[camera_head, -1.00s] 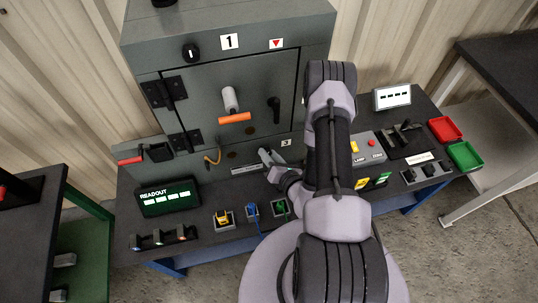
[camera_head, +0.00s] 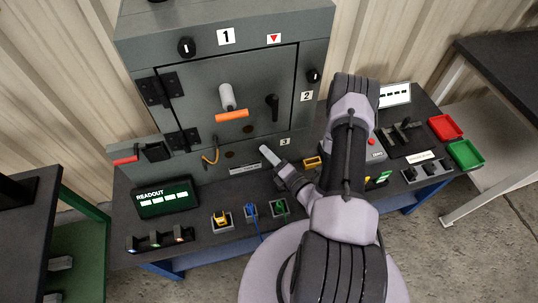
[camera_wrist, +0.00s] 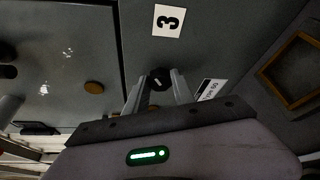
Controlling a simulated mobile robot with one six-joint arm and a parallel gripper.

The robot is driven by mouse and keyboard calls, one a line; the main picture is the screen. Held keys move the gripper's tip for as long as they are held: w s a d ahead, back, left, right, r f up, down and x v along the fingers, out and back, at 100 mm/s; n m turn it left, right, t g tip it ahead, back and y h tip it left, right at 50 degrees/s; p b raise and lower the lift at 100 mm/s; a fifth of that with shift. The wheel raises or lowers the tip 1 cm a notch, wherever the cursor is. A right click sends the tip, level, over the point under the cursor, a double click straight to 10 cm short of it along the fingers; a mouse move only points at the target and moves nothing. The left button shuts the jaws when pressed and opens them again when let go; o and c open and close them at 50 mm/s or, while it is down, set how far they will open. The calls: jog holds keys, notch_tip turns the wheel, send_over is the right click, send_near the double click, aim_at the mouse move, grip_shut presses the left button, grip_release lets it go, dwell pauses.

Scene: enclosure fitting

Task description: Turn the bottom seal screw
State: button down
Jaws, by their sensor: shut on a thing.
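The bottom seal screw (camera_wrist: 158,80) is a small round black knob with a short pale mark, beside the "3" label (camera_wrist: 168,21) in the wrist view. My gripper (camera_wrist: 160,92) has a finger on each side of the screw and is shut on it. The pale mark looks slanted. In the head view my gripper (camera_head: 268,155) is at the lower front of the grey enclosure (camera_head: 205,75), by the "3" label (camera_head: 284,142); the screw is hidden there. Two like screws show, the top one (camera_head: 186,47) by "1" and the right one (camera_head: 313,75) by "2".
The enclosure door has a white handle with an orange grip (camera_head: 231,114). On the bench are a readout (camera_head: 165,197), coloured plugs in sockets (camera_head: 250,210), and red (camera_head: 445,128) and green (camera_head: 464,154) trays. A brown-framed square opening (camera_wrist: 298,70) lies right in the wrist view.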

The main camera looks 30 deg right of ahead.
dwell(0.4)
jog(key=c, duration=1.1)
grip_release()
jog(key=shift+o, duration=0.2)
